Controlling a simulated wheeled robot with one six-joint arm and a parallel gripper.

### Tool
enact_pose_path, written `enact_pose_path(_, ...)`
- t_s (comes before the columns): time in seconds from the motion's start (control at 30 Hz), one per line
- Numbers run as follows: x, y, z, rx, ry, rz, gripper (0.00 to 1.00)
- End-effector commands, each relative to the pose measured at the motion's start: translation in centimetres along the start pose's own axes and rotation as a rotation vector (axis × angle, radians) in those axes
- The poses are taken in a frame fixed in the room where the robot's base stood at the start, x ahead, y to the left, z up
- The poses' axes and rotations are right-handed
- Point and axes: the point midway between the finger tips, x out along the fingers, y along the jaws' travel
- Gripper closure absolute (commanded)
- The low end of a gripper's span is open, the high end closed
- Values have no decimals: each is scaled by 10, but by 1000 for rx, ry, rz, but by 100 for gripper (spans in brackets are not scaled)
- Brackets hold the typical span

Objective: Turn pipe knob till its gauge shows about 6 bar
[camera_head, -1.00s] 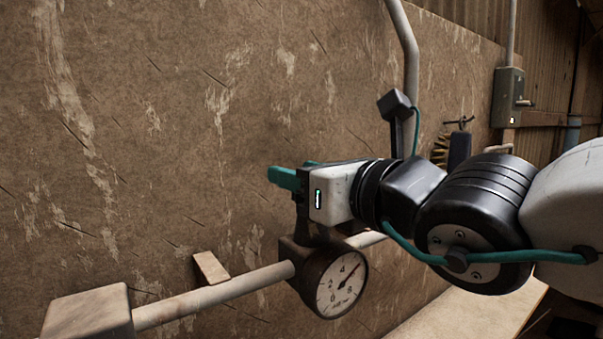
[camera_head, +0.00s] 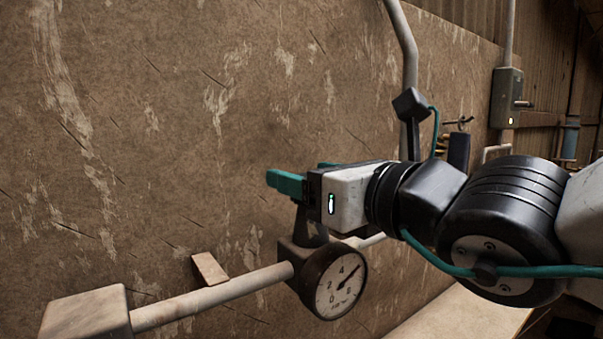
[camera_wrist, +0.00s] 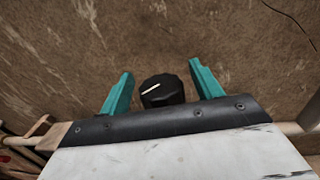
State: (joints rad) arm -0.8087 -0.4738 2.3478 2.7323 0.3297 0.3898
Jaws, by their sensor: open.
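The black pipe knob (camera_wrist: 162,92) with a pale line mark shows between my gripper's teal fingers in the wrist view. My gripper (camera_wrist: 160,76) is open, one finger on each side of the knob, with gaps visible on both sides. In the head view my gripper (camera_head: 296,176) is above the valve block, and a dark stem-like part (camera_head: 310,230) shows beneath it. The round gauge (camera_head: 340,286) has a white face and dark rim. Its needle points to the upper right, past the 4. The knob's top is hidden in the head view.
A pale pipe (camera_head: 215,297) runs from a box (camera_head: 88,313) at lower left to the valve. A worn brown wall (camera_head: 150,150) stands close behind. A small wooden block (camera_head: 210,269) is above the pipe. A grey switch box (camera_head: 507,98) is at far right.

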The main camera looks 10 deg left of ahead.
Motion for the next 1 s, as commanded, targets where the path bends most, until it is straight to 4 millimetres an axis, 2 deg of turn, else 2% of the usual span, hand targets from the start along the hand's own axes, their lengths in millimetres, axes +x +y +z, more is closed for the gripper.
enact_pose_path(0.2, -36, -1, 1, -2, -3, -2, 35)
enact_pose_path(0.4, -56, -1, 0, -1, -2, -1, 35)
enact_pose_path(0.8, -59, -1, 0, -1, -2, 0, 35)
enact_pose_path(1.0, -50, -14, 15, -24, -73, 63, 35)
